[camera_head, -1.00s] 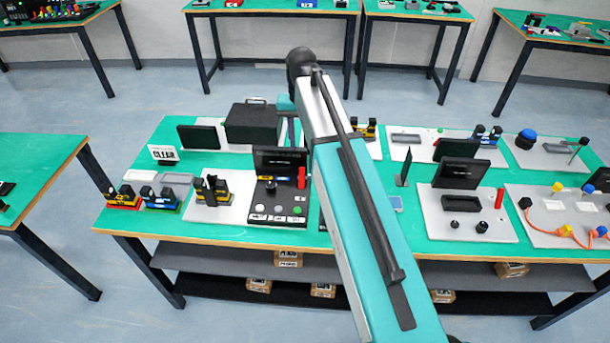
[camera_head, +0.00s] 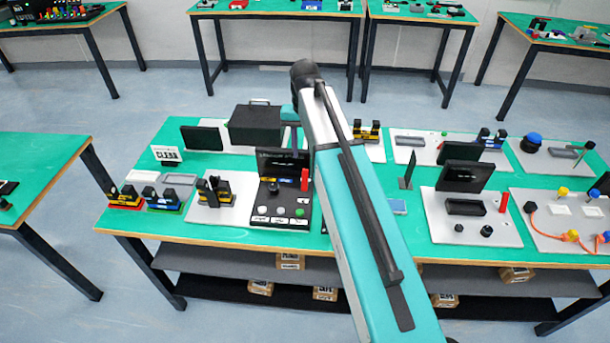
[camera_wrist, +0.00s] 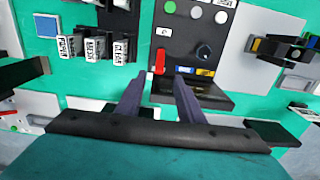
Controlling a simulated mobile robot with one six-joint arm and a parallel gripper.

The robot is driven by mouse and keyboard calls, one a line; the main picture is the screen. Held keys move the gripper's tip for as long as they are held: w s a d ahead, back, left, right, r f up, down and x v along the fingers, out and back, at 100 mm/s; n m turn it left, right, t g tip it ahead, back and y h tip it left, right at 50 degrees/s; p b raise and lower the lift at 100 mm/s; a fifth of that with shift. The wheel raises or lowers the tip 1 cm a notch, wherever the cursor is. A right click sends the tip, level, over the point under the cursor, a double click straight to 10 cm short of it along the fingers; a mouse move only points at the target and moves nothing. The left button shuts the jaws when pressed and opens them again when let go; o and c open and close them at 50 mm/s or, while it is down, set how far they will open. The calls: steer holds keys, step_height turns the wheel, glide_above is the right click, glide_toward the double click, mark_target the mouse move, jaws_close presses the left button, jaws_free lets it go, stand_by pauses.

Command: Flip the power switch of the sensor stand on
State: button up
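A black panel (camera_head: 263,220) with a dark screen (camera_head: 283,163), a red lever (camera_head: 305,179), a knob and several buttons stands on the middle table. No readable label tells me whether it is the sensor stand, or which control is its power switch. In the wrist view the panel (camera_wrist: 180,30) lies ahead of my gripper, with the red lever (camera_wrist: 160,60) upside down and the knob (camera_wrist: 204,52) to its right. My gripper (camera_wrist: 160,86) has its two fingers apart with nothing between them. The fingertips appear just below the red lever; contact cannot be told. My arm hides part of the table.
A black box (camera_head: 255,125) stands behind the panel. A white board (camera_head: 440,225) with another screen and red lever is to the right. Black-and-yellow devices (camera_head: 215,192) stand to the left. Labelled blocks (camera_wrist: 95,48) show in the wrist view.

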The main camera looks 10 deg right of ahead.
mark_target(305, 175)
steer(key=shift+f+p, duration=1.6)
steer(key=shift+f, duration=4.25)
steer(key=shift+c, duration=0.4)
